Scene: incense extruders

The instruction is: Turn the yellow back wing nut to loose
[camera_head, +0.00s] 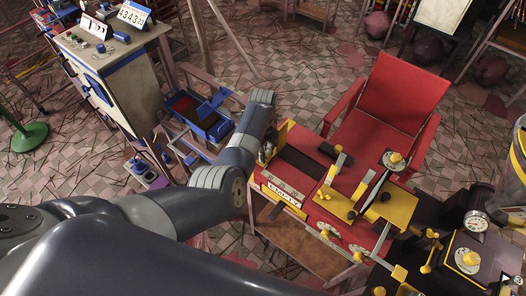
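The red extruder bench (345,215) stands right of centre, with a red chair-like back part behind it. A yellow knob on a round white dial (395,159) sits at its back right and looks like the yellow back wing nut; its exact turn angle is too small to read. More yellow knobs on white dials, a left one (326,233) and a right one (358,256), sit along the front edge. My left gripper (266,152) is small and partly hidden by my wrist, at the bench's left end by a yellow panel, well apart from the back knob. My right gripper does not show.
Yellow levers and a yellow plate (392,207) rise from the bench's right half. A black machine (480,245) with a gauge stands at lower right. A cream cabinet (115,75) and blue tray (208,122) stand left. Tiled floor lies between.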

